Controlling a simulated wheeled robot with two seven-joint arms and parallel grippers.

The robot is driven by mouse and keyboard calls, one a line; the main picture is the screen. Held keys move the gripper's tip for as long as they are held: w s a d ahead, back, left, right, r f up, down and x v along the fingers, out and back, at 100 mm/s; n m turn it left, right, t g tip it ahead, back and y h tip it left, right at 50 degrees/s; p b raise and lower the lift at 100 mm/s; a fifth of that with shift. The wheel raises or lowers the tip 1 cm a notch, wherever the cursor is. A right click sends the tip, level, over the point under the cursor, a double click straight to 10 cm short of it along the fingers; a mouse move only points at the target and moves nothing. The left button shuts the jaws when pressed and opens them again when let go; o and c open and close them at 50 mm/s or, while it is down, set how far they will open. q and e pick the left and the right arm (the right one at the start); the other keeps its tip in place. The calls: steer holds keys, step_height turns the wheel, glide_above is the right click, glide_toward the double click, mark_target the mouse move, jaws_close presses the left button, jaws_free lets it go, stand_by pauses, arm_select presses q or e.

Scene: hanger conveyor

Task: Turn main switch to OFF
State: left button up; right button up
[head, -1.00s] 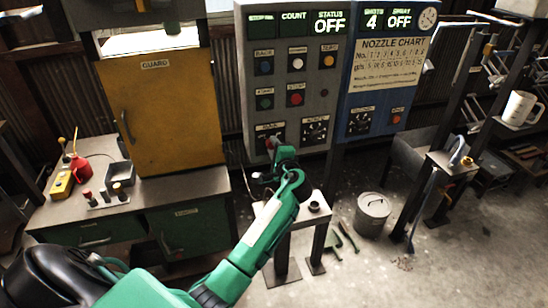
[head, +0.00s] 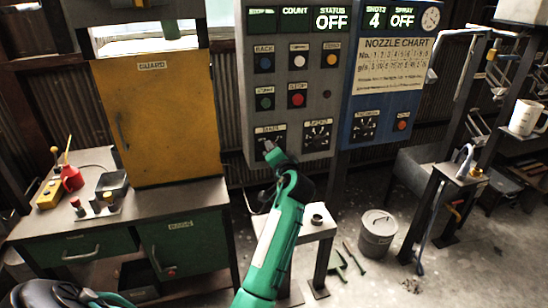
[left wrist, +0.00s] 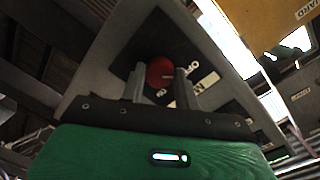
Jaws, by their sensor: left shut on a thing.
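The main switch (left wrist: 160,70) shows in the left wrist view as a round red knob on a dark plate. In the head view its dark plate (head: 262,141) is at the lower left of the grey control panel (head: 326,112), and my gripper hides most of the knob. My left gripper (head: 272,152) is up against this plate. In the left wrist view its two fingers (left wrist: 159,84) stand on either side of the red knob, shut on it. The exact turn of the knob is hard to read. My right gripper is not in view.
A blue panel (head: 385,104) adjoins the grey one, whose status display reads OFF. A small stand (head: 322,236) is below the switch, close to my left arm. A yellow guard door (head: 165,120) and workbench (head: 45,223) are left. A bucket (head: 378,236) stands on the floor.

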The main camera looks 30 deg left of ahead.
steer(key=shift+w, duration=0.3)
arm_select(q)
steer(key=o, duration=1)
steer(key=shift+c, duration=0.2)
